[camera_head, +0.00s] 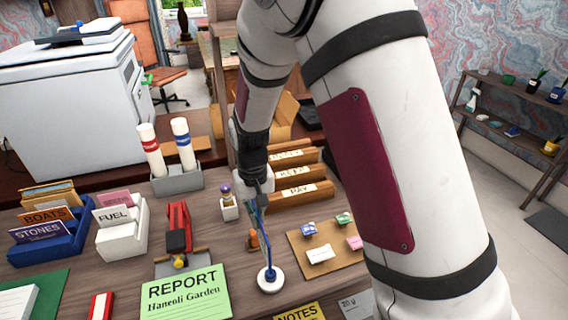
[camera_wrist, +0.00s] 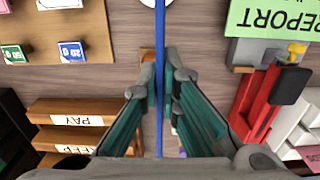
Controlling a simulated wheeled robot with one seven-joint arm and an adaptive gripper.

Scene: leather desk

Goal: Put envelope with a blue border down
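The envelope with a blue border (camera_head: 263,238) shows almost edge-on, upright, below my gripper (camera_head: 259,197). In the wrist view it is a thin blue strip (camera_wrist: 160,28) running between the fingers. My gripper (camera_wrist: 160,75) is shut on it, with one fingertip against each side. A small white round base (camera_head: 270,281) stands on the desk at the envelope's lower end; I cannot tell whether they touch. The envelope's face is mostly hidden by the angle.
A wooden sorter labelled PAY (camera_head: 300,192) stands behind right. A board with small stamp-like blocks (camera_head: 322,263) lies right. A green REPORT sheet (camera_head: 186,296) and a red stapler-like tool (camera_head: 178,228) are left. A blue box of cards (camera_head: 50,245) is far left.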

